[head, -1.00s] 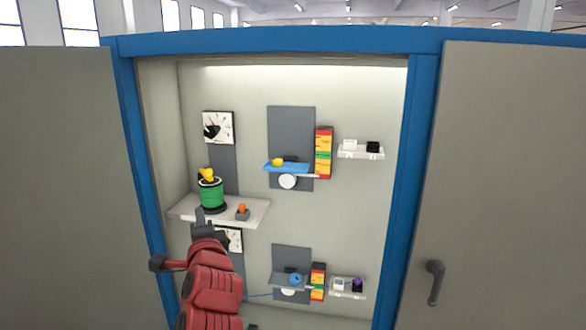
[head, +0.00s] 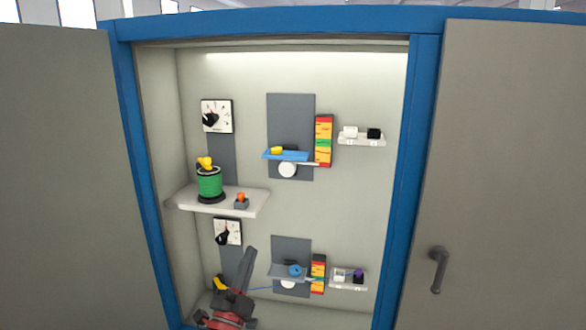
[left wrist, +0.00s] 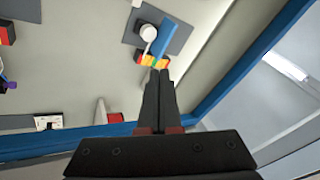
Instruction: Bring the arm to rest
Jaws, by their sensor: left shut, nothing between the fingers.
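My left gripper (head: 248,262) is low in the head view, in front of the lower left part of the open cabinet. Its dark fingers point up and are shut with nothing between them. The fingers also show in the left wrist view (left wrist: 159,75), pressed together, with a blue tray (left wrist: 167,36) and a colored strip beyond them. The red arm behind the gripper is mostly below the picture. My right gripper is not in view.
A white shelf (head: 215,207) holds a green spool (head: 210,184) and a small grey block with an orange top (head: 241,201). Gauges (head: 217,116), panels and small white shelves (head: 362,140) line the back wall. Open grey doors (head: 500,170) stand at both sides.

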